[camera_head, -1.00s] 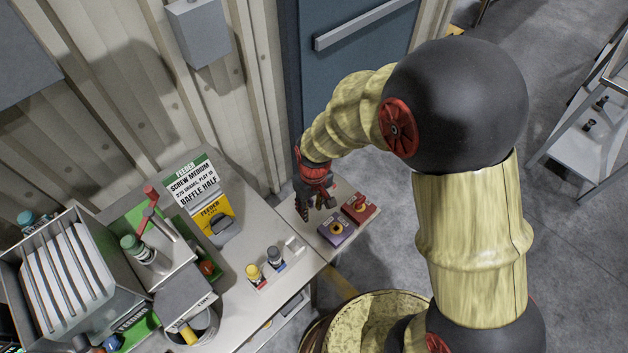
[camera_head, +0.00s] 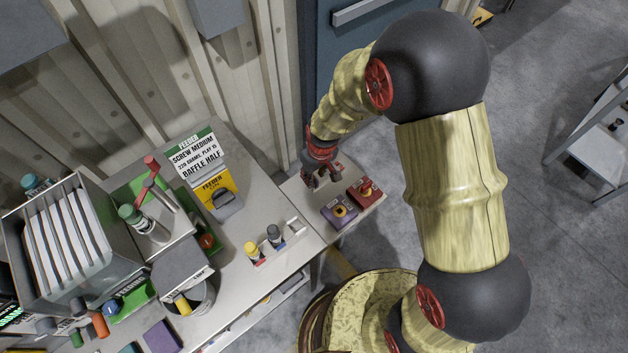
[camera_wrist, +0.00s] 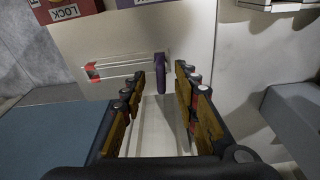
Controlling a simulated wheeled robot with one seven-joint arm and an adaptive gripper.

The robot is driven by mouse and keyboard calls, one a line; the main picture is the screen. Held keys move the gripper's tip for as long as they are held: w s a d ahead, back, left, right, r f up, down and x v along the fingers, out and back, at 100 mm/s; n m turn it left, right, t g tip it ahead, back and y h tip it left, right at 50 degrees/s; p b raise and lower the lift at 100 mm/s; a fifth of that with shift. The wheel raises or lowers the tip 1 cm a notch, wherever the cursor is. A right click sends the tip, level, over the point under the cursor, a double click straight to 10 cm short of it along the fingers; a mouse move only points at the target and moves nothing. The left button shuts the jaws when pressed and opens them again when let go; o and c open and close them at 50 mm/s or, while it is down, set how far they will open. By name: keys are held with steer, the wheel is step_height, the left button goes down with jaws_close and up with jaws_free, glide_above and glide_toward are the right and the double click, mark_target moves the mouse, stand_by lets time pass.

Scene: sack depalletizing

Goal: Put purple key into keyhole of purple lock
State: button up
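The purple key (camera_wrist: 161,80) shows in the wrist view between the two fingers, over the pale tabletop. My gripper (camera_wrist: 160,84) is open, with a visible gap between each finger and the key. The purple lock (camera_head: 339,211) is a box with a yellow round keyhole plate, on the small table in the head view. My gripper also shows in the head view (camera_head: 322,172), behind and slightly left of the purple lock. The key cannot be made out clearly there. A purple edge (camera_wrist: 130,3) at the top of the wrist view appears to be the purple lock.
A red lock (camera_head: 366,191) stands beside the purple one, and shows in the wrist view (camera_wrist: 68,10). A clear piece with red ends (camera_wrist: 118,69) lies left of the key. A larger cluttered bench (camera_head: 262,205) adjoins on the left. A wall stands behind.

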steer(key=shift+a+f, duration=0.1)
steer(key=shift+f, duration=0.6)
steer(key=shift+c, duration=0.6)
jaws_close()
